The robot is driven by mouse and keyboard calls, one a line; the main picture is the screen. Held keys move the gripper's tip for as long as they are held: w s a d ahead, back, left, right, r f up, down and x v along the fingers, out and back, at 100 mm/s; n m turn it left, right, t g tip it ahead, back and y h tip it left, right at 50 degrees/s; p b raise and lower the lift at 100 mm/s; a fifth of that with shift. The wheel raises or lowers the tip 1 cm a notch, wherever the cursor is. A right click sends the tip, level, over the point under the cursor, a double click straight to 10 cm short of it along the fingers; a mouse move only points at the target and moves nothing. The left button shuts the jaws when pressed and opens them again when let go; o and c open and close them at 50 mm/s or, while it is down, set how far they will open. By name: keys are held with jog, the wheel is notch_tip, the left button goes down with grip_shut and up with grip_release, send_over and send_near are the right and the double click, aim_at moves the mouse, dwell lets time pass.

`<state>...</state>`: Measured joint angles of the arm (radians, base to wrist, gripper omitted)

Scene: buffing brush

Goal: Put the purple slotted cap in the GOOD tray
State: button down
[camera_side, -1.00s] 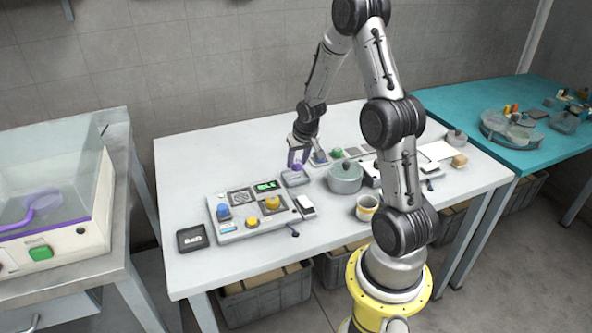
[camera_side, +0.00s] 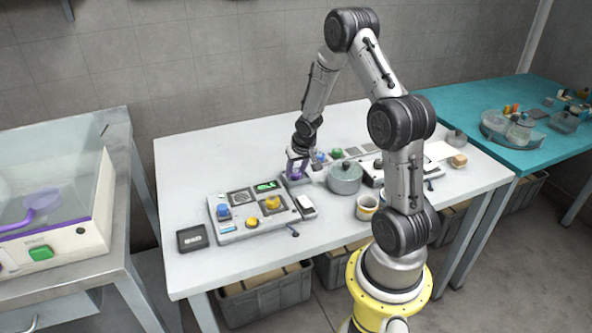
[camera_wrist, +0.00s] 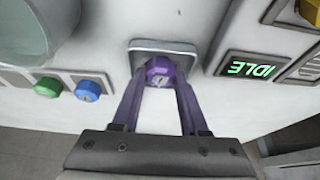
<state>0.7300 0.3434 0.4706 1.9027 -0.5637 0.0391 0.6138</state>
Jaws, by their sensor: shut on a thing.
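The purple slotted cap (camera_wrist: 160,68) is between the purple fingertips of my gripper (camera_wrist: 160,80) in the wrist view, with its slotted face toward the camera. My gripper is shut on it. Behind the cap is a small grey tray with a pale rim (camera_wrist: 182,46); cap and fingertips overlap its inside, and I cannot tell if the cap touches its floor. In the side view my gripper (camera_side: 298,175) is low at this tray, which is mostly hidden by the fingers. No label on the tray is legible.
A control panel (camera_side: 238,227) with blue and yellow knobs and a green IDLE display (camera_wrist: 250,69) stands close beside. A lidded grey pot (camera_side: 345,178) is just right of my gripper. The black tray (camera_side: 191,238) lies at the front left. Blue and green knobs (camera_wrist: 88,91) are nearby.

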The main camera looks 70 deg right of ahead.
jog(key=c, duration=0.7)
grip_release()
jog(key=shift+f, duration=0.15)
jog(key=s+a+r+n+t, duration=0.1)
jog(key=s+a+r, duration=0.1)
jog(key=a+r, duration=0.55)
jog(key=s+a+r+n, duration=0.1)
jog(key=a+r, duration=0.3)
jog(key=r, duration=0.7)
jog(key=s+a+r+n+y, duration=0.1)
jog(key=s+a+r+n, duration=0.2)
jog(key=s+a, duration=0.3)
jog(key=s+a+r+n+t+y, duration=0.1)
jog(key=s+a+r+n+y, duration=0.1)
jog(key=s+a, duration=0.5)
jog(key=a+r+n, duration=0.1)
jog(key=a+n, duration=0.1)
jog(key=a, duration=0.3)
jog(key=shift+s+a+r, duration=0.3)
